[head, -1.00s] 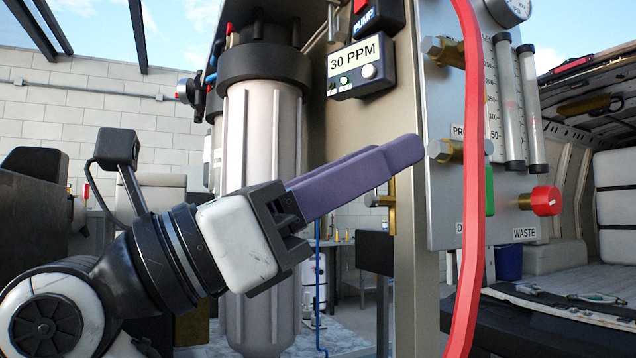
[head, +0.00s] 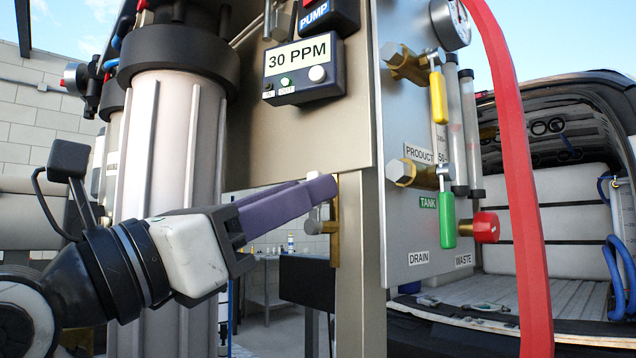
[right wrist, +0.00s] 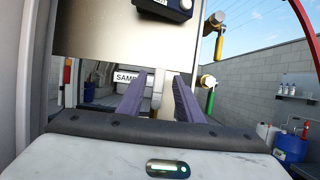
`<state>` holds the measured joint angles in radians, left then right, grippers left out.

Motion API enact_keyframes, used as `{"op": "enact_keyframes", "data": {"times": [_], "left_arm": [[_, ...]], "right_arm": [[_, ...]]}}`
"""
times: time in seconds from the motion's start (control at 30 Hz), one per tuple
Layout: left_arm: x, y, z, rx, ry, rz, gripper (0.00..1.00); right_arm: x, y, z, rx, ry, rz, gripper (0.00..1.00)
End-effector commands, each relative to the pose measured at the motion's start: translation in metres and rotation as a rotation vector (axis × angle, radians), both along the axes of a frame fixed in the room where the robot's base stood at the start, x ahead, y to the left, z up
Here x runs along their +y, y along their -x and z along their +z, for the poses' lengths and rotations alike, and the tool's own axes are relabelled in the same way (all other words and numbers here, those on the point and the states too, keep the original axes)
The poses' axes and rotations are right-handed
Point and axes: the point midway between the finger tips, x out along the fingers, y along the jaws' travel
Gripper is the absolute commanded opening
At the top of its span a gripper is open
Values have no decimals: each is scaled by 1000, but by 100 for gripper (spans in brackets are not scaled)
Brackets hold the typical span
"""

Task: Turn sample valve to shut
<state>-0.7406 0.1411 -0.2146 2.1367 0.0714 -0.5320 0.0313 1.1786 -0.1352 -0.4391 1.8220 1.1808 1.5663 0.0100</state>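The sample valve is a small brass fitting (head: 335,235) beside the metal post, below the 30 PPM box. A label reading "SAMPL" (right wrist: 124,77), partly covered, shows in the right wrist view. My right gripper (head: 326,186) has purple fingers, and in the head view their tips overlap the top of the brass fitting. In the right wrist view the gripper (right wrist: 160,78) is open, with a pale upright piece (right wrist: 157,90) between the fingers. I cannot tell whether the fingers touch it or whether it is the valve's lever. My left gripper is not in view.
The grey panel (head: 405,265) right of the post (head: 360,290) carries a yellow handle (head: 438,98), a green handle (head: 448,220) and a red knob (head: 485,227). A red hose (head: 520,170) hangs in front. A tall filter housing (head: 165,160) stands behind my arm.

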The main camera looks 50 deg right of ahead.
Motion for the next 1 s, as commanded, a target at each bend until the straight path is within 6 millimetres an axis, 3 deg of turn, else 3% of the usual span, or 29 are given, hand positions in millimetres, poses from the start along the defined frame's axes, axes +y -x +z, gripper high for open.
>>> {"op": "enact_keyframes", "data": {"times": [0.43,0.63,1.0], "left_arm": [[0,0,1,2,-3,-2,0],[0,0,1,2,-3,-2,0],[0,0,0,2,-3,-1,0]], "right_arm": [[-9,-2,5,-1,0,9,33],[-9,-2,5,-1,0,9,0],[-9,-1,5,-41,4,8,0]]}}
